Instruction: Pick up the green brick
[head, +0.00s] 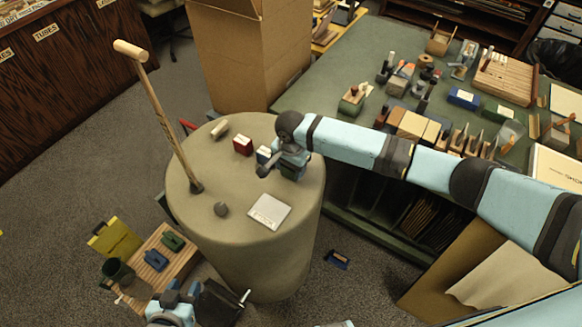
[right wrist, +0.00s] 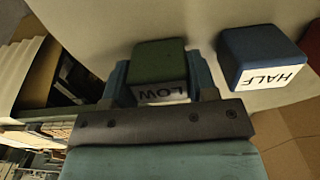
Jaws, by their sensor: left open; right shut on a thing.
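The green brick, its white face marked LOW, is between the two fingers of my right gripper in the right wrist view (right wrist: 159,62). My right gripper (head: 279,170) is shut on it, over the right side of the round drum top (head: 240,188). In the head view, the brick is mostly hidden by the gripper; its dark green side shows below (head: 290,174). I cannot tell whether it touches the drum top. My left gripper (head: 181,292) is open at the bottom left, low beside the wooden crate, away from the brick.
A blue brick marked HALF (right wrist: 258,58) stands close beside the green one. A red brick (head: 243,146) is further left. A crowded green table (head: 345,70) lies behind.

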